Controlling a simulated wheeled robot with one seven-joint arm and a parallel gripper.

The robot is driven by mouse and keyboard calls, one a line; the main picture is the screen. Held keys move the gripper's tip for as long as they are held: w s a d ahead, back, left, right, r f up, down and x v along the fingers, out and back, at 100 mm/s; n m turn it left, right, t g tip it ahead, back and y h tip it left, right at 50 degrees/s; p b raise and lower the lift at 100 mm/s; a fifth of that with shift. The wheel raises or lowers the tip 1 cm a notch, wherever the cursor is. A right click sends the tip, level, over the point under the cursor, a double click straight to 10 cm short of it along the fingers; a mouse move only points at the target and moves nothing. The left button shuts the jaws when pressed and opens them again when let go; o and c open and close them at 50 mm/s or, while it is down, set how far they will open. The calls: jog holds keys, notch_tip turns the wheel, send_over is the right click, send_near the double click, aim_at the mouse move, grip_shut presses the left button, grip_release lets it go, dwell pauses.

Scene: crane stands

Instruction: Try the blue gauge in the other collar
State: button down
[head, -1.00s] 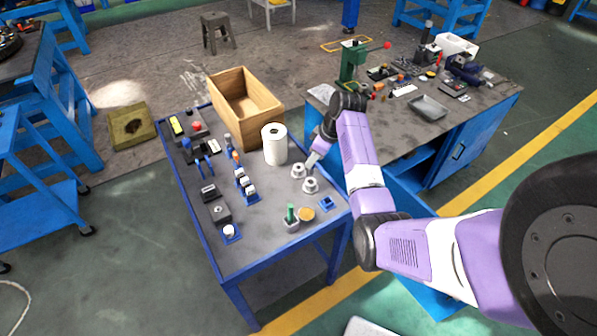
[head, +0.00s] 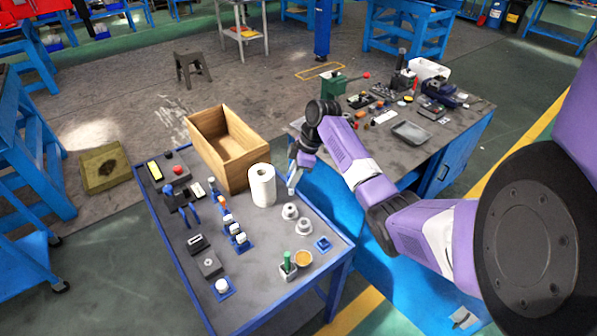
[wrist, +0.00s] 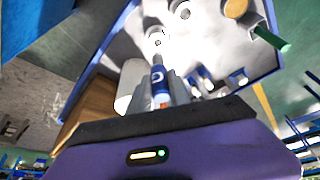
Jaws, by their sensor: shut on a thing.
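Two grey ring-shaped collars stand on the blue-edged table near its right edge, a far collar (head: 290,211) and a near collar (head: 303,227). My gripper (head: 292,187) is above the table, just beyond the far collar in the head view. In the wrist view it is shut on the blue gauge (wrist: 159,84), whose silver tip points toward the far collar (wrist: 155,38). The tip appears apart from the collar, but the exact gap is hard to judge. The near collar (wrist: 183,9) is also in the wrist view. Both collar openings look empty.
A white paper roll (head: 262,186) and a wooden box (head: 228,150) stand left of my gripper. A green-handled piece (head: 287,262), a round tan disc (head: 303,258) and a blue square holder (head: 322,243) lie nearer the front. Several small tools fill the table's left side.

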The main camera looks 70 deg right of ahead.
aim_at(292, 194)
jog(key=shift+w+a+n, duration=0.2)
jog(key=shift+a+n, duration=0.1)
jog(key=shift+n, duration=0.1)
jog(key=shift+f+b, duration=2.05)
jog(key=shift+f, duration=0.85)
jog(key=shift+f+b, duration=0.4)
jog(key=shift+f, duration=0.25)
jog(key=shift+r, duration=0.1)
jog(key=shift+r+p, duration=0.45)
jog(key=shift+p, duration=0.05)
jog(key=shift+f, duration=0.4)
dwell(0.5)
